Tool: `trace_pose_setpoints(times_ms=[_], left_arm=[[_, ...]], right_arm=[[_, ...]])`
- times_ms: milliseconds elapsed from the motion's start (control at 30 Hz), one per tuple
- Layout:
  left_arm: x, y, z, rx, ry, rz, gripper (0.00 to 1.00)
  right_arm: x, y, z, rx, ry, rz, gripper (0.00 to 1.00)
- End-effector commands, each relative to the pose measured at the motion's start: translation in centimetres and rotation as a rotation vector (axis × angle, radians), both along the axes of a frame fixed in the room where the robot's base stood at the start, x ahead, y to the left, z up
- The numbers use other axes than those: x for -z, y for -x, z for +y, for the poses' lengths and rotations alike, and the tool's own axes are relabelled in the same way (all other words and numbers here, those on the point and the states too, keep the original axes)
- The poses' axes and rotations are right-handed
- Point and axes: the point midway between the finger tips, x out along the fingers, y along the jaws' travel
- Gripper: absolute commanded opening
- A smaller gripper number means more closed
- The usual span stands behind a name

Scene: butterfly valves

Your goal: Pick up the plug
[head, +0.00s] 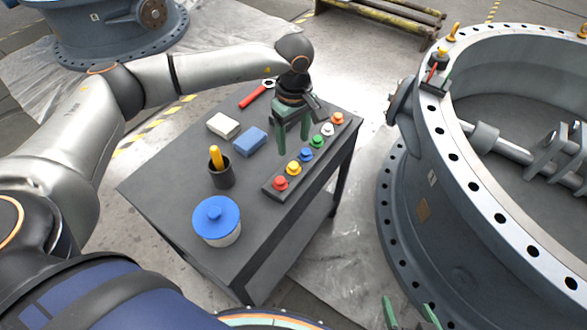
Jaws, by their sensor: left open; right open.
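A dark rack (268,189) on the table holds a row of coloured plugs: a red plug (280,183), a yellow plug (293,168), a blue plug (306,154), a green plug (317,141), a white plug (327,129) and an orange plug (337,118). My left gripper (292,143) is open and empty, pointing down above the table. Its green fingers appear just left of the blue and green plugs, apart from them. My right gripper (409,312) is open at the bottom edge, mostly out of view, away from the table.
The table (165,185) also bears a blue-lidded tub (217,219), a dark cup (221,176) with a yellow tool, a blue block (249,141), a white block (223,126) and a red-handled wrench (252,97). A large grey valve (445,200) stands at the right, across a floor gap.

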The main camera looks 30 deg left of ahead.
Motion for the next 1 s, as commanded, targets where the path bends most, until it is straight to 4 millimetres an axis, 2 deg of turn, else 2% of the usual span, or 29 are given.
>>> trace_pose_setpoints(times_ms=[100, 367, 633, 767, 1000], left_arm=[[2.3, 0.1, -0.1, 0.000, 0.002, 0.003, 0.68], [4.5, -0.1, -0.1, 0.000, 0.003, 0.001, 0.68], [8.3, -0.5, 0.2, -0.001, 0.005, 0.001, 0.68], [9.1, -0.5, 0.2, -0.001, 0.004, 0.001, 0.68], [9.2, -0.5, 0.2, -0.001, 0.004, 0.000, 0.65]], right_arm=[[0.1, 0.0, 0.0, -0.001, 0.001, 0.000, 1.00], [0.4, 0.3, 0.0, -0.001, 0.000, 0.005, 1.00], [0.7, 0.6, 0.0, 0.000, 0.000, 0.008, 1.00], [0.7, 0.6, -0.1, 0.000, 0.000, 0.007, 1.00], [0.6, 0.5, -0.1, 0.002, 0.001, 0.006, 1.00]])
